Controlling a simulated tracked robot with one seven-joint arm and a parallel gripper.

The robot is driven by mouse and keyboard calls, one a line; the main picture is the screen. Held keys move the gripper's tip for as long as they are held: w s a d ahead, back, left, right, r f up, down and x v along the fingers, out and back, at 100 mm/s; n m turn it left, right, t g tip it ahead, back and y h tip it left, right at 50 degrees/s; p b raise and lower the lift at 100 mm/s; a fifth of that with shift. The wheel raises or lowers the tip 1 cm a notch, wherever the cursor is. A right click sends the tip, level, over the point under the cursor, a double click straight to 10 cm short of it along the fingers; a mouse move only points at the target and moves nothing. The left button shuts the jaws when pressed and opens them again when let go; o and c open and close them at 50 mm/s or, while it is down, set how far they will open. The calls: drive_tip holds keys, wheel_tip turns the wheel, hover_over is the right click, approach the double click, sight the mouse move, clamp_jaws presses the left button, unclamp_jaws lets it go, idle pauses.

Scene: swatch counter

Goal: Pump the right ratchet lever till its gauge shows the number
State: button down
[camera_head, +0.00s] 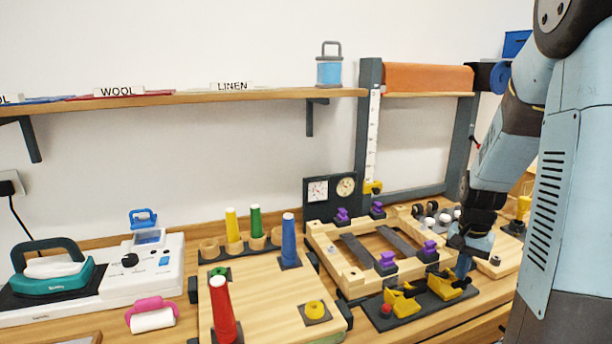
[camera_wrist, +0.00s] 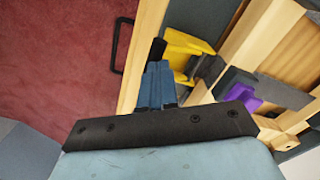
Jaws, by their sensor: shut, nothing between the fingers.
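Two yellow ratchet units stand on a dark plate (camera_head: 408,322) at the front right of the counter. The left one (camera_head: 402,301) has a red knob beside it; the right one (camera_head: 443,286) is closer to my gripper. My gripper (camera_head: 463,268) points down just right of the right unit, fingers together and empty. In the wrist view, the blue fingers (camera_wrist: 158,72) are shut beside a yellow piece (camera_wrist: 188,48); contact cannot be told. A dark panel (camera_head: 331,203) at the back bears two gauges, left (camera_head: 317,190) and right (camera_head: 345,187); their readings are too small to tell.
A wooden frame (camera_head: 345,268) with purple clamps lies behind the ratchet plate. A wooden board (camera_head: 265,305) with coloured cones is to its left. A dark upright stand (camera_head: 366,130) with an orange roll rises behind. A black handle (camera_wrist: 118,45) shows at the counter's front.

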drive_tip(key=shift+w+r, duration=0.1)
drive_tip(key=shift+r, duration=0.3)
drive_tip(key=s+a+r+n+t, duration=0.2)
drive_tip(key=s+a+r, duration=0.25)
drive_tip(key=r, duration=0.35)
drive_tip(key=s+a+r+n+t, duration=0.1)
drive_tip(key=s+a+r+n, duration=0.1)
drive_tip(key=s+a+r, duration=0.35)
drive_tip(key=s+a+r+n+t, duration=0.2)
drive_tip(key=s+a+r+n, duration=0.2)
drive_tip(key=s+r, duration=0.2)
drive_tip(key=shift+s+a+t, duration=0.15)
drive_tip(key=shift+s+t, duration=0.15)
drive_tip(key=shift+s, duration=0.35)
